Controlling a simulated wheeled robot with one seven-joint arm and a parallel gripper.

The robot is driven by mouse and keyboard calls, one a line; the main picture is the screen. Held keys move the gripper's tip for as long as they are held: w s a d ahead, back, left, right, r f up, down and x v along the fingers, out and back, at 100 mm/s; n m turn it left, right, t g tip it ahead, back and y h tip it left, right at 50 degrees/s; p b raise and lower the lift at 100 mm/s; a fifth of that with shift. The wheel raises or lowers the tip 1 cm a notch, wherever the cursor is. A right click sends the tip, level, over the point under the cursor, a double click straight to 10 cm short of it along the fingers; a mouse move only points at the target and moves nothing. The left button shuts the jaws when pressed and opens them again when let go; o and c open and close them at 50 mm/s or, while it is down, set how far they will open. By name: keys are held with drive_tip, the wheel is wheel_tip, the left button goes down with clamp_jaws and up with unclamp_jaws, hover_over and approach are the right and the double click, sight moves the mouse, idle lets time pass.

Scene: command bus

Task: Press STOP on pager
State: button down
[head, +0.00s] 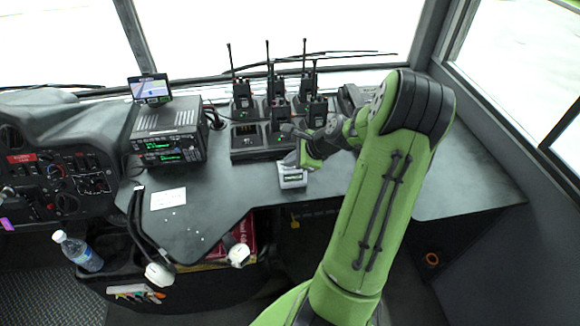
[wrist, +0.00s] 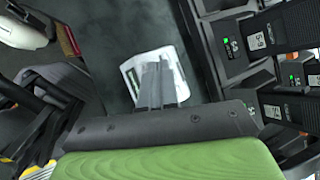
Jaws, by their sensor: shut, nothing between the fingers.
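The pager (head: 292,176) is a small pale box with a dark screen strip, lying on the dark counter near its front edge. In the wrist view the pager (wrist: 137,77) lies beneath my gripper (wrist: 155,70), whose fingers cover part of its face. My gripper (head: 297,158) is shut and empty, just above or at the pager; I cannot tell whether the fingertips touch it. The STOP button cannot be made out; the fingers may hide it.
Several handheld radios (head: 243,97) stand in chargers behind the pager. A radio unit (head: 167,131) with a small screen (head: 150,88) on top stands left. A white card (head: 168,198) lies on the counter (head: 215,200). Corded microphones (head: 160,273) hang at the front edge. The right counter is clear.

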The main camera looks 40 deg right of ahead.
drive_tip(key=shift+w+r+p, duration=0.1)
drive_tip(key=shift+r+p, duration=0.65)
drive_tip(key=shift+p, duration=0.1)
drive_tip(key=shift+r, duration=0.1)
drive_tip(key=r+p, duration=0.4)
drive_tip(key=p, duration=0.1)
drive_tip(key=shift+w+d+r, duration=0.3)
drive_tip(key=shift+w+r, duration=0.1)
